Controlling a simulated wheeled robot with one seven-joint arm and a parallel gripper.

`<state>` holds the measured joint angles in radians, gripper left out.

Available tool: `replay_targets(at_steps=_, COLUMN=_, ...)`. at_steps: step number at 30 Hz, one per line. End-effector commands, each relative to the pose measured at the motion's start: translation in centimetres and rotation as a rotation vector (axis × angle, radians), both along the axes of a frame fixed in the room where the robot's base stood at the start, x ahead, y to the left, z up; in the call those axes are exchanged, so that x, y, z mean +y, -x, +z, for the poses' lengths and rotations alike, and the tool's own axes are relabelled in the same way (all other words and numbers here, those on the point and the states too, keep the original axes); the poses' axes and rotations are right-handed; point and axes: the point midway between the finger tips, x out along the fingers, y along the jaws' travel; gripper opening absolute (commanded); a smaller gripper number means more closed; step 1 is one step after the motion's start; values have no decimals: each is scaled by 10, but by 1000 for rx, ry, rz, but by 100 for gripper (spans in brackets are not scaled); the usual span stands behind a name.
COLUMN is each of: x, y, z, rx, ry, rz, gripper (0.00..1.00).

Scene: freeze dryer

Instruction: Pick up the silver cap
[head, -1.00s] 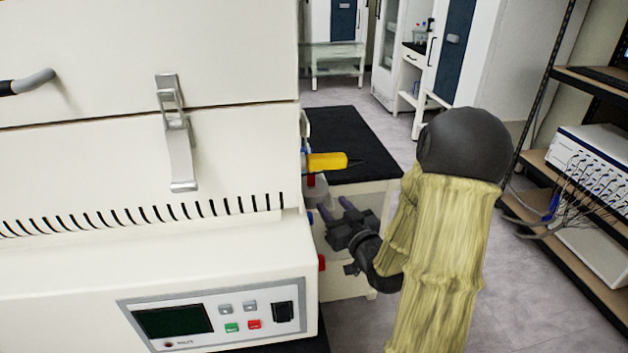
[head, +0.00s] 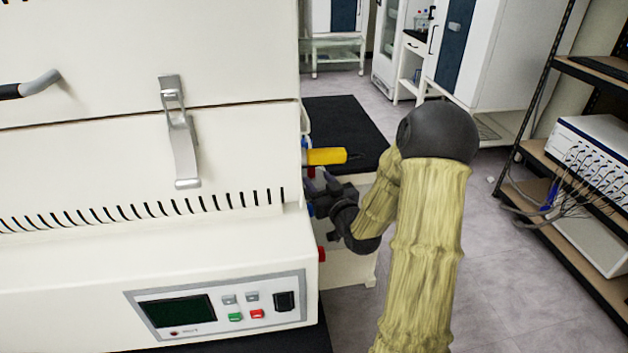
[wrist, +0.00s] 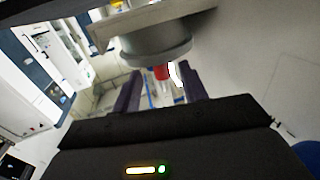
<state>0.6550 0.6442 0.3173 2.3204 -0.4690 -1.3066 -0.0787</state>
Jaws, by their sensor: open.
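My gripper (head: 317,188) is open at the right side of the white freeze dryer (head: 230,245), below a yellow handle-like part (head: 325,156). In the wrist view its two dark fingers stand apart (wrist: 160,76). A grey round piece (wrist: 155,48) is just beyond and above the fingertips there; it may be the silver cap, but I cannot tell for sure. A small red part (wrist: 162,72) with a white piece beside it hangs under it, between the fingers as seen. In the head view the gripper and machine hide most of this spot.
A black-topped bench (head: 345,130) stands behind the gripper. A metal latch (head: 180,135) and a control panel (head: 215,308) are on the machine's front. A shelf rack with a cabled white instrument (head: 600,150) is at the right. Open floor (head: 500,280) lies between.

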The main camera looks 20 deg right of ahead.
Motion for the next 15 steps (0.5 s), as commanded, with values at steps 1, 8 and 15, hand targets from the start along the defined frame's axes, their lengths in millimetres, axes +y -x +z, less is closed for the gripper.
replay_targets(at_steps=1, x=1, y=-4, z=0, rx=-1, ry=-1, rz=1, gripper=43)
replay_targets(at_steps=8, x=2, y=-37, z=-2, rx=-1, ry=-1, rz=1, gripper=43)
replay_targets(at_steps=15, x=2, y=-49, z=-2, rx=1, ry=-1, rz=-1, gripper=43)
